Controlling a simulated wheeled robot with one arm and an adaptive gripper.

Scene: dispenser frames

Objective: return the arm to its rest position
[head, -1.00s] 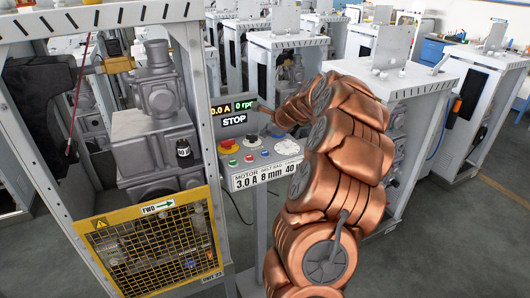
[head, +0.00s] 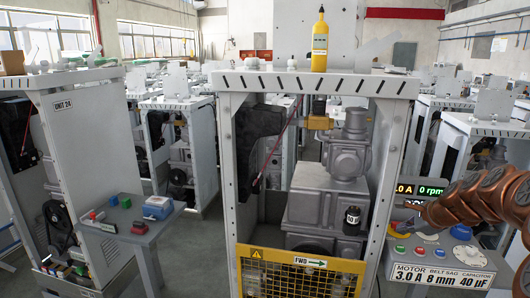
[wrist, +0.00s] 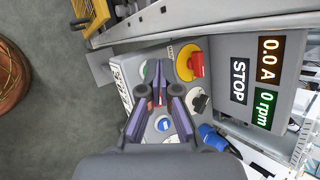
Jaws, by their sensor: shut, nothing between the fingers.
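My copper-coloured arm (head: 490,195) reaches in from the right edge in the head view. My gripper (head: 424,211) is at the control panel and covers part of its display. In the wrist view my gripper (wrist: 158,100) has its fingertips together, with nothing between them. It is over the panel's buttons, and I cannot tell whether it touches them. The panel (head: 447,265) carries a label reading 3.0 A, 8 mm, 40 µF. In the wrist view its display (wrist: 252,82) reads 0.0 A, STOP and 0 rpm. A red knob on yellow (wrist: 190,63), a dark knob (wrist: 198,101) and a blue button (wrist: 163,124) show beside the fingers.
A grey frame (head: 229,185) with a yellow mesh guard (head: 300,277) stands left of the panel. A yellow bottle (head: 320,45) stands on its top. Unit 24 (head: 95,150) and a small side table (head: 135,232) are at left. Several similar frames fill the background.

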